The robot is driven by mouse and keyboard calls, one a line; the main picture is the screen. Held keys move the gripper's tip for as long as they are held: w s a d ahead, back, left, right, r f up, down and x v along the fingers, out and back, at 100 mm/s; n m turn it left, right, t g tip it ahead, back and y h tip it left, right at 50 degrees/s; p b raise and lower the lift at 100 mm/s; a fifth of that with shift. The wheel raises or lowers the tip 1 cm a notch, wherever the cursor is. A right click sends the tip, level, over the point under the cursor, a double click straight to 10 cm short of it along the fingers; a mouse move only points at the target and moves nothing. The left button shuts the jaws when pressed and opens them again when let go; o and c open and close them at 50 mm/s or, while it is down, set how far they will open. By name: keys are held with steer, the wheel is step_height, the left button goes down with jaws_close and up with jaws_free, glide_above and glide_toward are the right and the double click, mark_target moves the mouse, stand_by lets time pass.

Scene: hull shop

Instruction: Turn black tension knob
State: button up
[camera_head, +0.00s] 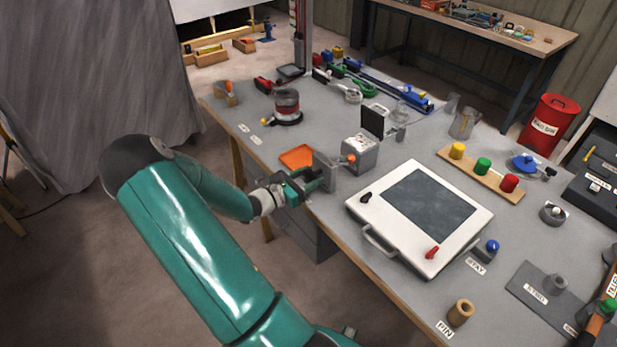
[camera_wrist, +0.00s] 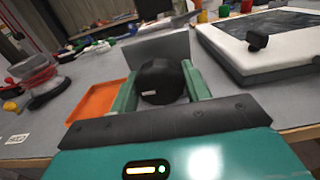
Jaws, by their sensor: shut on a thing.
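The black tension knob (camera_wrist: 160,82) is round and dark with a small pale mark. In the wrist view it sits between the two green fingers of my gripper (camera_wrist: 160,90), which is shut on it. A grey upright plate (camera_wrist: 158,47) stands right behind the knob. In the head view my gripper (camera_head: 303,185) is at the table's near left edge, beside the same grey plate (camera_head: 325,171). The knob is mostly hidden there by the gripper.
An orange tray (camera_head: 296,157) lies close left of the plate. A grey box (camera_head: 360,155) stands behind it. A white framed panel (camera_head: 345,207) with a small black knob (camera_head: 365,197) and a red knob (camera_head: 432,252) lies to the right. The floor left of the table is open.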

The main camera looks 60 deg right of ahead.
steer(key=shift+m, duration=0.3)
steer(key=m, duration=0.3)
steer(key=shift+m, duration=0.3)
steer(key=m, duration=0.3)
steer(key=shift+m, duration=0.3)
steer(key=m, duration=0.3)
steer(key=shift+m, duration=2.3)
steer(key=o, duration=1)
steer(key=shift+w+a, duration=0.1)
steer(key=shift+a, duration=0.05)
